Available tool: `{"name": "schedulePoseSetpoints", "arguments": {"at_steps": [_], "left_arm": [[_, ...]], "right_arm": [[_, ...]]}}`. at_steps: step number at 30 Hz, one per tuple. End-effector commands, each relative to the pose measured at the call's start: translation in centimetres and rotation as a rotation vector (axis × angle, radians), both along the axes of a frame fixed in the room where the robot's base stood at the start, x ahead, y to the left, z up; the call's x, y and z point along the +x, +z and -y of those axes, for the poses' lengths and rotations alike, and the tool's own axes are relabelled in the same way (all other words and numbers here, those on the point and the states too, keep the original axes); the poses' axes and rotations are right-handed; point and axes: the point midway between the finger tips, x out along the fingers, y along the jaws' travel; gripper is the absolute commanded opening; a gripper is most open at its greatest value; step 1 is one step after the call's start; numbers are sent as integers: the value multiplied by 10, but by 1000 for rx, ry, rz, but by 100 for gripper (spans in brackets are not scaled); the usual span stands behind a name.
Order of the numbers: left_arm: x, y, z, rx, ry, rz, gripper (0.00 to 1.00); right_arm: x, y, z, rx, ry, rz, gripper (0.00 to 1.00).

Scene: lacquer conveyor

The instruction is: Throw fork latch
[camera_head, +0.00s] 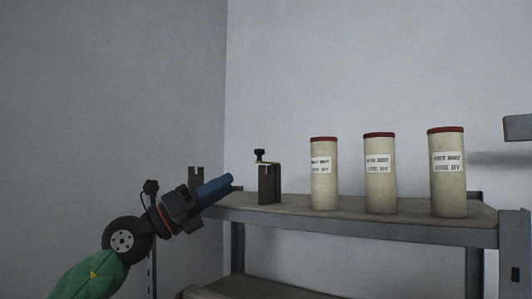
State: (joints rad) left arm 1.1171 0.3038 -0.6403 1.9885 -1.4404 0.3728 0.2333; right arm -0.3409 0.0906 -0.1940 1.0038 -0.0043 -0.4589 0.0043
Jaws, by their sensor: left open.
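A small dark upright post (269,186) stands on the shelf, left of the canisters. A black knob (259,154) and a thin yellowish strip sit at its top; I take this for the fork latch, though its fork is too small to make out. My left gripper (226,183) is left of the post, lower than the knob, with blue fingers pointing right and slightly up. It is open and empty, with a visible gap between it and the post. The fingers overlap in this view, so the opening between them is hard to see. My right gripper is out of view.
Three cream canisters with red lids, the left (324,187), middle (380,190) and right (448,190), stand in a row on the grey metal shelf (400,217). A dark shelf upright rises behind my left gripper. A grey ledge (518,127) juts in at right.

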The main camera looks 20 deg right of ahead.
Motion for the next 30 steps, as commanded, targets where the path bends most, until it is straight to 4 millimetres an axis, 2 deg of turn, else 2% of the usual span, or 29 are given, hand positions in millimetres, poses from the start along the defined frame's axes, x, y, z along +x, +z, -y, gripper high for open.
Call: {"name": "schedulePoseSetpoints", "arguments": {"at_steps": [1, 9, 16, 23, 26, 30], "left_arm": [[-2, 10, 6, 50, 18, 42, 41], [-1, 45, 29, 325, 150, 235, 41], [6, 71, 34, 500, 275, 344, 41], [10, 80, 34, 560, 323, 374, 41], [12, 82, 39, 563, 323, 374, 41], [15, 84, 52, 562, 323, 374, 41]], "right_arm": [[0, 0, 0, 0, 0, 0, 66], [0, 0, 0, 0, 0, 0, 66], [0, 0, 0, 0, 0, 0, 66], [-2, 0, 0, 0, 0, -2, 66], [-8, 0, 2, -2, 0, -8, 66], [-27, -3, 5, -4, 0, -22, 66]]}}
